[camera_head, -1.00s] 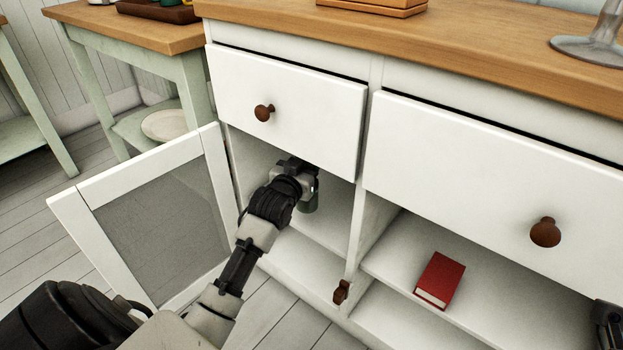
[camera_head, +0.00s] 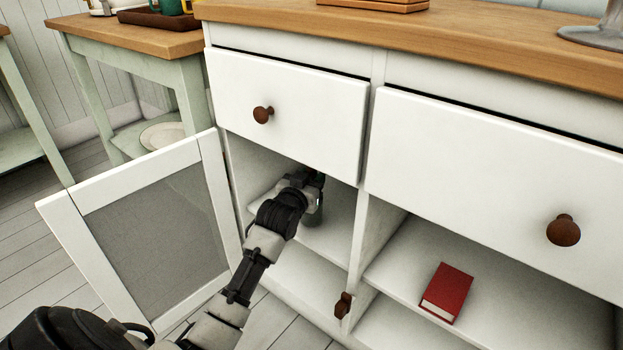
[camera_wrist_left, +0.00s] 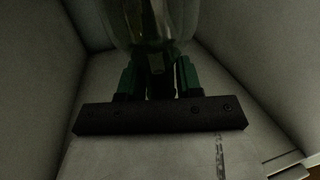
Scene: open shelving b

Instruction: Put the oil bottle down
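My left gripper (camera_head: 312,183) is inside the open left compartment of the white cabinet (camera_head: 365,235), below the drawer. The oil bottle (camera_head: 313,213), dark green and mostly hidden by the gripper, is at its fingers, low over or on the inner shelf (camera_head: 335,238); I cannot tell if its base touches. In the left wrist view the clear, rounded glass of the bottle (camera_wrist_left: 152,18) shows at the top, between and beyond the spread green fingers (camera_wrist_left: 158,78). The fingers appear closed on it, though their contact is dark. My right gripper is not in view.
The compartment door (camera_head: 160,235) stands open at the left. The drawer front (camera_head: 290,105) hangs just above my left arm. A red book (camera_head: 447,292) lies on the right shelf, past the divider.

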